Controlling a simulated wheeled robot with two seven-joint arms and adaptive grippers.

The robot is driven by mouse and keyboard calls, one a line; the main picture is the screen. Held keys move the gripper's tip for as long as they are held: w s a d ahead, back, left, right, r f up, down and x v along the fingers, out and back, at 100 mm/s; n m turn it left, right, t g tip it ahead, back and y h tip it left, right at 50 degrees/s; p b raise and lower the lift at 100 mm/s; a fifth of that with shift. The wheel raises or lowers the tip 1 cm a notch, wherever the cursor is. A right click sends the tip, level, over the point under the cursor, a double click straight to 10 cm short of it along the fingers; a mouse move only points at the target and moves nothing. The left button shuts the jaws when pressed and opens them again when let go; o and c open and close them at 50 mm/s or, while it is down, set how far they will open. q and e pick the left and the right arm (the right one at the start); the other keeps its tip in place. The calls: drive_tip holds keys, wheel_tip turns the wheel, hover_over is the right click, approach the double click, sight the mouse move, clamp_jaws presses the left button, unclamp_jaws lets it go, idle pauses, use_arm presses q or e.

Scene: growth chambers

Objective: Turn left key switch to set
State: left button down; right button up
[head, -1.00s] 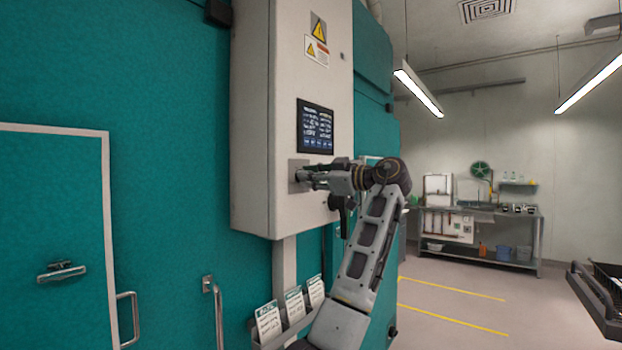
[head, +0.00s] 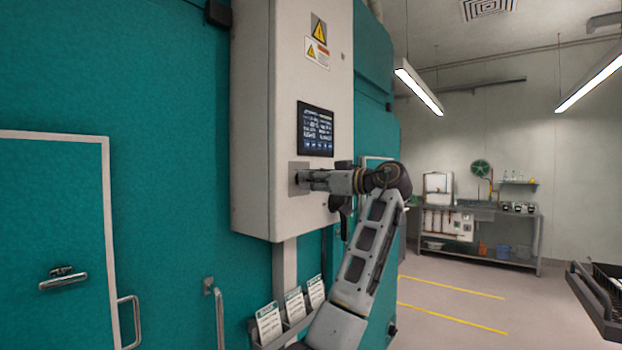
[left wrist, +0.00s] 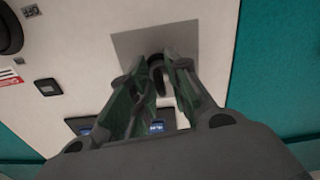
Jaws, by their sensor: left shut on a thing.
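The left key switch's grey metal plate (head: 294,178) is on the front of the white control cabinet (head: 258,120), just below its dark screen (head: 316,129). My left gripper (head: 303,180) reaches the plate from the right. In the left wrist view the plate (left wrist: 200,45) lies beyond the fingers. My left gripper (left wrist: 158,68) is shut on the dark key (left wrist: 156,62), which shows between the fingertips. The fingers cover much of the key, and its exact setting cannot be read. My right gripper is not in view.
A rack of printed cards (head: 293,304) hangs below the cabinet. Teal walls with a door handle (head: 64,279) stand at left. A workbench (head: 480,230) stands at the far right, with open floor before it. A dark basket edge (head: 598,300) shows at lower right.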

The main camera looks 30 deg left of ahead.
use_arm(q)
drive_tip(key=shift+m, duration=0.8)
drive_tip(key=m+p, duration=0.1)
drive_tip(key=m, duration=0.3)
drive_tip(key=shift+p, duration=0.4)
drive_tip(key=shift+m, duration=0.8)
drive_tip(key=shift+f+m, duration=0.1)
drive_tip(key=shift+m, duration=0.2)
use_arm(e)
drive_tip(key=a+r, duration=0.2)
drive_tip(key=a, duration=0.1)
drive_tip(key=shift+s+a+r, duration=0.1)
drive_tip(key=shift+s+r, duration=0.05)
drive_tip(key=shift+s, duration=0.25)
